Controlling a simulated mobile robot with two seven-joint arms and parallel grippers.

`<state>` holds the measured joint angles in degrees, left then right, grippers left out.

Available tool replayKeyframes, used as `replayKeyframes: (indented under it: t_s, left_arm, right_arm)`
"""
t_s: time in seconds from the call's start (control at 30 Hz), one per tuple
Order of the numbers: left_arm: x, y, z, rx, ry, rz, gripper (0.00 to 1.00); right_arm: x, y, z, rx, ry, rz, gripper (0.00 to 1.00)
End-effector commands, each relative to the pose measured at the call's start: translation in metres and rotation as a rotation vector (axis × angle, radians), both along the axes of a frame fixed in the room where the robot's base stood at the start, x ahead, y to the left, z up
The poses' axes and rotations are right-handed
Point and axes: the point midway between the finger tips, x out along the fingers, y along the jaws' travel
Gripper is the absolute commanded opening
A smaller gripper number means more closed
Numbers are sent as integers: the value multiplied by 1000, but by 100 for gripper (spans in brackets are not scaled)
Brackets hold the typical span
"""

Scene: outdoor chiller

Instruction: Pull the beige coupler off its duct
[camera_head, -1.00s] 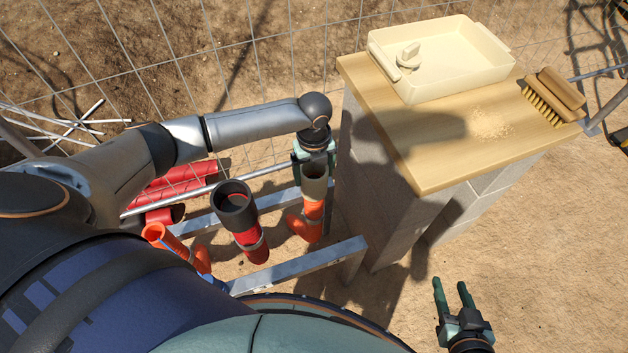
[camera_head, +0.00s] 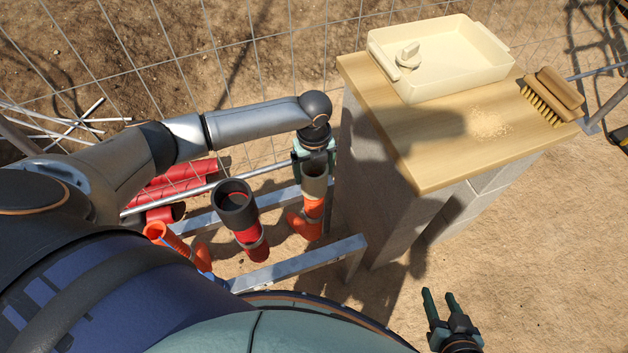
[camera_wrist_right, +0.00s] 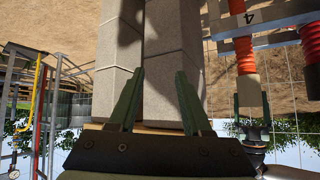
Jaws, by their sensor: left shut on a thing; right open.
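The beige coupler (camera_head: 315,187) sits upright at the top of an orange duct (camera_head: 313,211). In the right wrist view the coupler (camera_wrist_right: 248,91) meets the ribbed orange duct (camera_wrist_right: 243,50) with no gap that I can make out. My left gripper (camera_head: 315,165) is shut on the coupler near its open upper end; its fingers hide part of the sides. My right gripper (camera_head: 447,302) is open and empty over the sand at lower right, well away from the duct. Its two fingers (camera_wrist_right: 156,98) stand apart in the right wrist view.
A red duct (camera_head: 250,240) with a dark coupler (camera_head: 236,205) stands just left. Another orange duct (camera_head: 175,243) is further left. A metal rail (camera_head: 300,264) runs in front. A block-built stand with a wooden top (camera_head: 430,150) is close on the right, bearing a cream tray (camera_head: 450,75) and a brush (camera_head: 552,95).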

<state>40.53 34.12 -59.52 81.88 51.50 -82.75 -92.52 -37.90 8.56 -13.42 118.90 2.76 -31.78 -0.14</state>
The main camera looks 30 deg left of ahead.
Motion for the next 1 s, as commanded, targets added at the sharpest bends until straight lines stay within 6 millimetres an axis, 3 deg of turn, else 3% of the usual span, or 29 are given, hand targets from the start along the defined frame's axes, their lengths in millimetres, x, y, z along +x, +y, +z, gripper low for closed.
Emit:
replayKeyframes:
  t_s: [0.73,1.0]
  left_arm:
    - [0,0,54,-1,-1,0,0]
    - [0,0,72,-1,-1,0,0]
  right_arm:
    - [3,9,45,13,13,8,49]
    - [-2,1,55,4,14,-11,49]
